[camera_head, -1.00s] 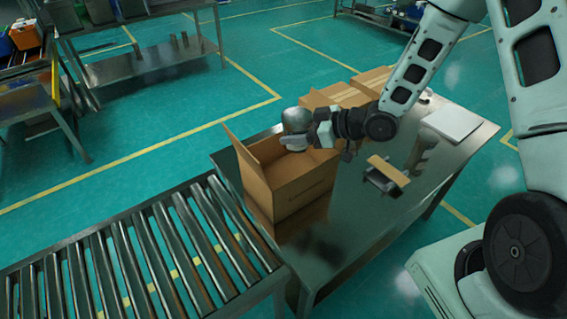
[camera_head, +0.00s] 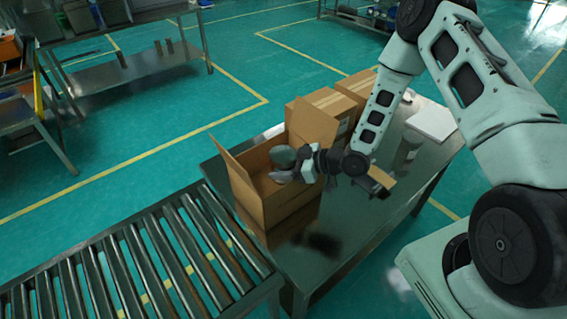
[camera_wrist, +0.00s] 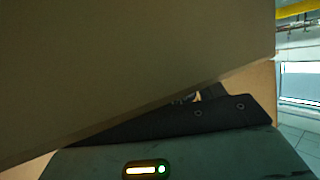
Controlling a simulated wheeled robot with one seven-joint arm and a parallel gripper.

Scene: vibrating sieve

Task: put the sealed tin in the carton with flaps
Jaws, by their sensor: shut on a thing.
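The carton with flaps (camera_head: 282,205) stands open on the steel table, with one flap raised on its left side. My gripper (camera_head: 290,167) is at the carton's opening, low between its walls. It is shut on the sealed tin (camera_head: 283,156), a grey rounded thing whose top shows just inside the opening. The carton's inside bottom is hidden. In the wrist view a large brown cardboard panel (camera_wrist: 140,60) covers most of the picture, and neither the fingertips nor the tin can be made out.
Closed cartons (camera_head: 318,120) stand behind the open carton. A roller conveyor (camera_head: 130,270) adjoins the table's left side. A grey cylinder (camera_head: 408,150) and a white flat thing (camera_head: 432,123) are on the table (camera_head: 340,235) at right. A small thing with a tan top (camera_head: 381,177) is partly behind my arm.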

